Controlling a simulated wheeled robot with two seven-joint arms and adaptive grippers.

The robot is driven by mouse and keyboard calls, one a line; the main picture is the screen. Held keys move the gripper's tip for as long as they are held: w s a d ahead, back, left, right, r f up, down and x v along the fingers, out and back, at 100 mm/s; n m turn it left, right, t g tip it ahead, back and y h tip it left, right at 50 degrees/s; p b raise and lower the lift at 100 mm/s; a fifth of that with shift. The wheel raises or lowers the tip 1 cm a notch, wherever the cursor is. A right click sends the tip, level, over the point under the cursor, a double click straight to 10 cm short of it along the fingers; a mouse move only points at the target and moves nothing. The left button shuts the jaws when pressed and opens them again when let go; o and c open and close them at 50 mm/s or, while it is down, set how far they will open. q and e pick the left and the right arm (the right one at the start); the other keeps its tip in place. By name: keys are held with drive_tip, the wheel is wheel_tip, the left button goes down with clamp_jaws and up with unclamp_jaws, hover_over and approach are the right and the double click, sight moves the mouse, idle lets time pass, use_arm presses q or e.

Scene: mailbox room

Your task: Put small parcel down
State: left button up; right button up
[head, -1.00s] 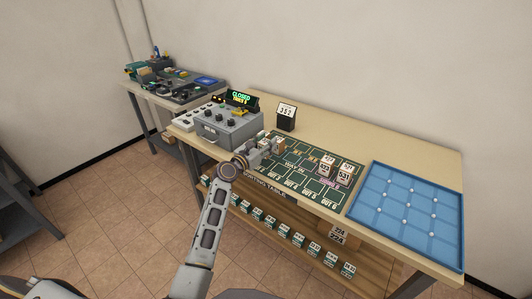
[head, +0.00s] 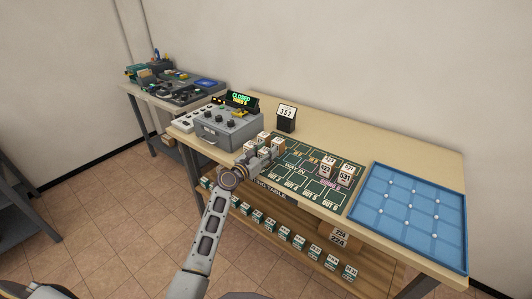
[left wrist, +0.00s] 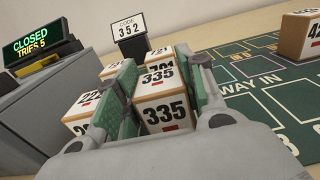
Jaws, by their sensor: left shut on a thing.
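My left gripper (head: 262,156) is low over the left end of the green sorting mat (head: 300,188). In the left wrist view its green-padded fingers (left wrist: 162,105) are shut on a small white and brown parcel marked 335 (left wrist: 163,112). The parcel looks upright, with its number facing the camera. My right gripper is not in view.
A grey box (head: 228,132) with a "CLOSED" display (head: 242,98) stands left of the mat. A "352" code sign (head: 287,117) stands behind. More parcels (head: 335,169) sit toward the mat's right. A blue tray (head: 368,192) lies at right. Mat squares between are free.

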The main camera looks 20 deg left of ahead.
use_arm(q)
drive_tip(key=shift+f, duration=0.1)
drive_tip(key=o, duration=0.8)
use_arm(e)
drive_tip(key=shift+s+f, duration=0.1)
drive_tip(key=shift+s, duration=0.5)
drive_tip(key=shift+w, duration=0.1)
